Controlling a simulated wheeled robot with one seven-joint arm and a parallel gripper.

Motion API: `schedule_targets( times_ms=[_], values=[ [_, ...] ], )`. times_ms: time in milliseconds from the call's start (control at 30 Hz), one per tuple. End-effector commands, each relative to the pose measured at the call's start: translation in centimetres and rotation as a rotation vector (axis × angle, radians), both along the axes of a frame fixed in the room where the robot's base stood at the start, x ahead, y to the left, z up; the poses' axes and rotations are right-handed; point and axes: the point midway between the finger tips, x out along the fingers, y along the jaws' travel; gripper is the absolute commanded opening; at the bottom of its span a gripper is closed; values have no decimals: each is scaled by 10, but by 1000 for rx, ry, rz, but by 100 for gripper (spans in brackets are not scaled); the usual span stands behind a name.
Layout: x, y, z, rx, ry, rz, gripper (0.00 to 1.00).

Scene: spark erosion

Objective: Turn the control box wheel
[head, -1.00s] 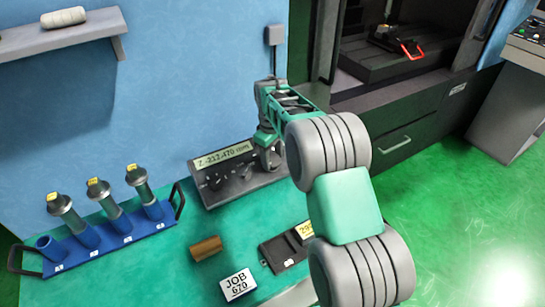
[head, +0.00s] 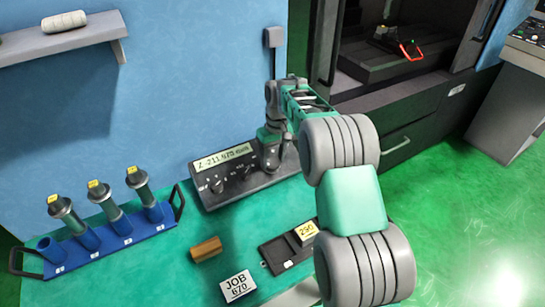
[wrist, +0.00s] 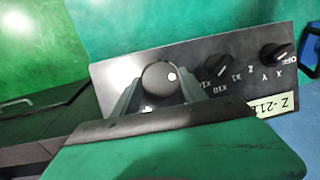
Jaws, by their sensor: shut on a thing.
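The control box (head: 240,185) is a dark box with a lit display (head: 224,157) on the green table against the blue wall. The display reads about Z -211.67. In the wrist view the box's top shows a round black wheel (wrist: 160,82) with a white dot, and two smaller knobs (wrist: 218,67) with markings beside it. My gripper (wrist: 157,92) is shut on the wheel, one finger on each side. In the head view my gripper (head: 270,165) is over the right end of the box and hides the wheel.
A blue rack (head: 105,240) with several grey cylinders stands at left. A brown cylinder (head: 206,249), a JOB 670 card (head: 238,286) and a black tray (head: 275,256) with a yellow-labelled block (head: 306,231) lie in front. A machine cabinet (head: 400,120) stands behind on the right.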

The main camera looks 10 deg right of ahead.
Motion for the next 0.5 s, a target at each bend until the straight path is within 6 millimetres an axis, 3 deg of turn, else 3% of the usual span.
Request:
schedule_targets(
  times_ms=[200,233,500],
  values=[
    [-1,1,-2,0,4,2,9],
    [-1,0,-2,0,4,2,51],
    [-1,0,-1,-1,2,2,72]
  ],
)
